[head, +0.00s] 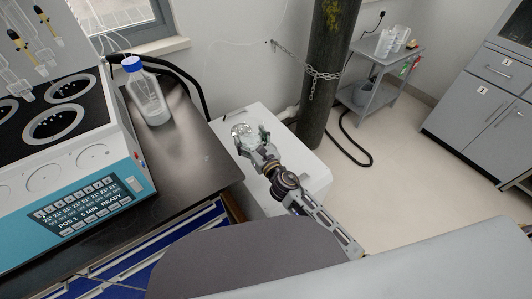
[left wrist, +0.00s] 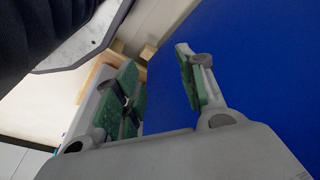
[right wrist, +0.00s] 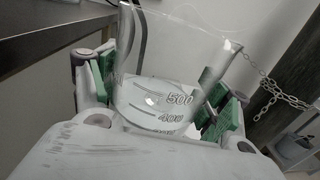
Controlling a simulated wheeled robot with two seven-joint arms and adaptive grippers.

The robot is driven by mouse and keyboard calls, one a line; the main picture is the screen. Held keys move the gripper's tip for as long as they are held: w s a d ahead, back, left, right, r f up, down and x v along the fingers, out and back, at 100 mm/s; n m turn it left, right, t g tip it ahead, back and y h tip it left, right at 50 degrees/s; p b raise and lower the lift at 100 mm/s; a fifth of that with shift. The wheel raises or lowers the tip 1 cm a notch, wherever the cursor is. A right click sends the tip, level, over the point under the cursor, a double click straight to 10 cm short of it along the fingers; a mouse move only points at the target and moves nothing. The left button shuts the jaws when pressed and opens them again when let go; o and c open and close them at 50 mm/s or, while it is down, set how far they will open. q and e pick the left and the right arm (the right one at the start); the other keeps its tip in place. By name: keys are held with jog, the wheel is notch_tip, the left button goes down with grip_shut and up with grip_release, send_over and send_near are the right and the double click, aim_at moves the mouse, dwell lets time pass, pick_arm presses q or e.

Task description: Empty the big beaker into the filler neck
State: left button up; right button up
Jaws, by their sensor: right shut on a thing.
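The big beaker (head: 240,130) is clear glass and is held in my right gripper (head: 251,138), above the white box beside the dark bench. In the right wrist view the beaker (right wrist: 170,60) stands between the green finger pads and shows printed 500 and 400 marks. A pale curved line shows low in the glass; I cannot tell how much liquid is inside. I cannot make out the filler neck. My left gripper (left wrist: 158,62) is open and empty beside a blue surface; it does not show in the head view.
The white box (head: 306,157) stands on the floor right of the dark bench (head: 185,140). A blue-capped bottle (head: 148,95) and a teal distiller (head: 85,215) stand on the bench. A chained dark gas cylinder (head: 328,75) rises behind the box. A grey cart (head: 372,70) is farther back.

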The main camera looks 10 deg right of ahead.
jog(key=shift+w+a+f+y+b, duration=0.1)
jog(key=shift+a+f+y+b, duration=0.05)
jog(key=shift+a+f+b, duration=0.35)
jog(key=shift+w+a+f+y+b, duration=0.15)
jog(key=shift+a+f+b, duration=0.15)
jog(key=shift+f+b, duration=0.3)
jog(key=a+f+b, duration=0.1)
jog(key=f+n+b, duration=0.1)
jog(key=f, duration=0.1)
jog(key=shift+w+a+g+y, duration=0.1)
jog(key=shift+a+g+y, duration=0.2)
jog(key=shift+a, duration=0.1)
jog(key=f+b, duration=0.1)
jog(key=a+f+b, duration=0.2)
jog(key=shift+w+f+n+y, duration=0.15)
jog(key=shift+f+n+y, duration=0.15)
jog(key=shift+y, duration=0.1)
pick_arm(q)
notch_tip(320, 180, up, 11)
jog(key=w+d+b, duration=0.1)
jog(key=shift+d+f+t+h, duration=0.15)
jog(key=shift+t+h, duration=0.15)
pick_arm(e)
jog(key=shift+a+f+g, duration=0.3)
jog(key=shift+a+f, duration=0.15)
jog(key=shift+f, duration=0.15)
pick_arm(q)
jog(key=shift+w, duration=0.1)
